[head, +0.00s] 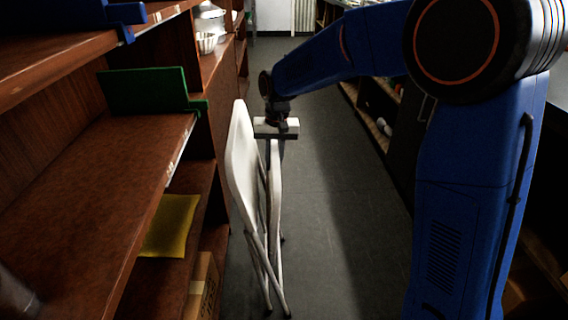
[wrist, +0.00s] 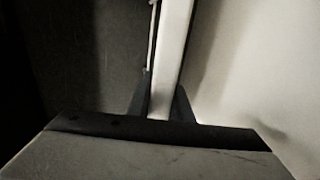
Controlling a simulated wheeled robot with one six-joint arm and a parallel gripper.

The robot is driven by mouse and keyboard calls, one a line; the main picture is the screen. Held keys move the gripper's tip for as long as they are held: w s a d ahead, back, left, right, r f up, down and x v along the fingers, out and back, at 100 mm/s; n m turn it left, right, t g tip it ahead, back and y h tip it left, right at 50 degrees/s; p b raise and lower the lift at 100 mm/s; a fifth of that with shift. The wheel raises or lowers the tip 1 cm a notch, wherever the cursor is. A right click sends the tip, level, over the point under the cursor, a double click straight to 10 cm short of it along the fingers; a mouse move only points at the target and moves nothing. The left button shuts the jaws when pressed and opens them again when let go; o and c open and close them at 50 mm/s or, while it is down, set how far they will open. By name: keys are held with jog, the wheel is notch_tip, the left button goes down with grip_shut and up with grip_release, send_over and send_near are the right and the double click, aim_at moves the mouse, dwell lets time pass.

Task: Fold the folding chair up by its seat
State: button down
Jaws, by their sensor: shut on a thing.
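The white folding chair (head: 240,158) stands upright in the aisle, just right of the shelves in the head view. Its backrest and seat are close together and nearly parallel, so it looks almost flat. My gripper (head: 275,140) is at the upper right of the chair, at the seat's edge. In the wrist view my gripper (wrist: 164,105) has its two dark fingers on either side of a pale, narrow edge of the seat (wrist: 172,50). A broad pale chair surface fills the right of that view. The fingertips are partly hidden.
Wooden shelves (head: 95,190) line the left, close to the chair. They hold a green item (head: 145,90), a yellow item (head: 171,225) and a bowl (head: 206,42). A cardboard box (head: 203,285) sits low. The grey floor (head: 335,200) right of the chair is clear. Dark shelving stands farther right.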

jog(key=shift+a, duration=0.85)
dwell(0.6)
jog(key=c, duration=1.6)
grip_release()
jog(key=shift+r, duration=0.1)
jog(key=shift+d+r, duration=1.5)
jog(key=shift+r, duration=1.45)
jog(key=shift+d+r, duration=1.55)
jog(key=shift+r, duration=1.4)
jog(key=shift+d+r, duration=1.5)
jog(key=shift+r, duration=1.45)
jog(key=r, duration=0.5)
jog(key=d+r, duration=0.1)
jog(key=r, duration=1.1)
jog(key=shift+d+r, duration=0.15)
